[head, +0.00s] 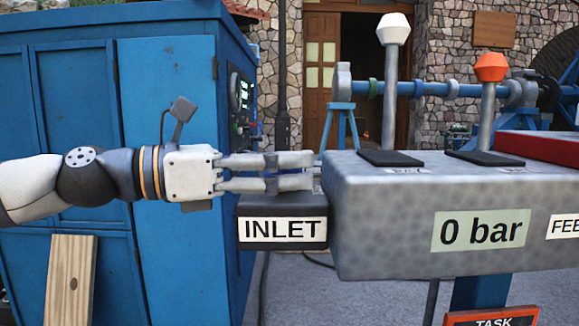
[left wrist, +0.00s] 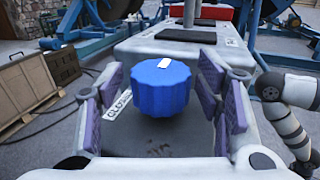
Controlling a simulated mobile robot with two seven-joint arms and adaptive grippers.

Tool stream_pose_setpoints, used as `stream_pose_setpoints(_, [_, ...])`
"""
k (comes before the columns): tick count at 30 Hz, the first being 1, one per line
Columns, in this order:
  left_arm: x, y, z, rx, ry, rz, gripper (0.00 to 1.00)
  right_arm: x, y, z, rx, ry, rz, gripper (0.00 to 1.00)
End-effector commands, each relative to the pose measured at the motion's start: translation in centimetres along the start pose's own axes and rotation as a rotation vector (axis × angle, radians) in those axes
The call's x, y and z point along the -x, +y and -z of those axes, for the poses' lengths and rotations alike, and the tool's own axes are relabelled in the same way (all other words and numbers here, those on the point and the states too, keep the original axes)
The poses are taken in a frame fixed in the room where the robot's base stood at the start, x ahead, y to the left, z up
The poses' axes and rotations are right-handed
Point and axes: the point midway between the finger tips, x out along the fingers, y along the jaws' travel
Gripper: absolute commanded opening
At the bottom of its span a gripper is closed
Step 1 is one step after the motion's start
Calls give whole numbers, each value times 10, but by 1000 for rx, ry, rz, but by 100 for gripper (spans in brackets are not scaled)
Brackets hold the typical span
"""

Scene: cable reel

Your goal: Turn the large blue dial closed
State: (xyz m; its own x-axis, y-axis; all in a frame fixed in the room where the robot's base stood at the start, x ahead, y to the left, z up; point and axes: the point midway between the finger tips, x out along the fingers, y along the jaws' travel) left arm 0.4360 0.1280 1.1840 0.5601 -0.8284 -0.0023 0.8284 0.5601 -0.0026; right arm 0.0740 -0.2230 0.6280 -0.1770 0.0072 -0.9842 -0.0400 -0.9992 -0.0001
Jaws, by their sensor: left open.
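The large blue dial (left wrist: 161,87) shows in the left wrist view, with a ribbed rim and a short white mark on its far upper side. A white label reading "CLO…" lies to its left, partly hidden by a finger. My left gripper (left wrist: 160,90) is open, with one purple-padded finger on each side of the dial. Gaps show between the pads and the dial; I cannot tell if any part touches. In the head view my left gripper (head: 303,171) reaches in from the left above the INLET block, and the dial cannot be made out there. My right gripper is not in view.
A grey console (head: 385,235) reads "0 bar" and carries a white-knobbed lever (head: 392,75) and an orange-knobbed lever (head: 488,95). The INLET block (head: 283,207) juts from its left. A blue cabinet (head: 170,85) stands behind my left arm. Wooden crates (left wrist: 28,92) stand at left.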

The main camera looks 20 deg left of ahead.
Motion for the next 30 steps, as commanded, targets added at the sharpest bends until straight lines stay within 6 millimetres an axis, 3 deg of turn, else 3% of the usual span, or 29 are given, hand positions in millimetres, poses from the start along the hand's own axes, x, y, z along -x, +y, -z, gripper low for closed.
stream_pose_setpoints(10, [-6, -1, -2, -3, -3, 0, 57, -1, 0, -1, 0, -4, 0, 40])
stream_pose_setpoints(16, [-6, -1, -2, -3, -3, 0, 12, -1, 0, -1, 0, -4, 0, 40])
stream_pose_setpoints(30, [-6, -3, -6, -12, -3, -91, 11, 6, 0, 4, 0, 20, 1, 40])
